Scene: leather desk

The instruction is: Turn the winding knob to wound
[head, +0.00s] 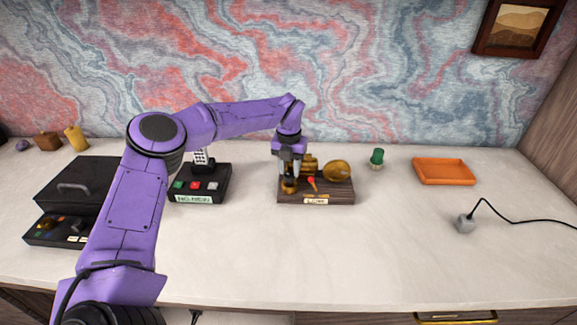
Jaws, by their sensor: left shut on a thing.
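A brown wooden base with brass parts (340,195) stands in the middle of the desk, with a label on its front edge. A round brass piece (337,170) and a small lever with a red tip (311,181) are on it. The winding knob (289,186) is a small brass piece at the base's left end. My left gripper (289,177) points straight down over the left end and is shut on the knob, its fingers partly hiding it. Which way the knob is turned is too small to tell. My right gripper is not in view.
A black case (75,187) is further left. A green-topped object (377,157), an orange tray (444,171) and a grey plug with cable (465,223) lie right. The front desk is clear.

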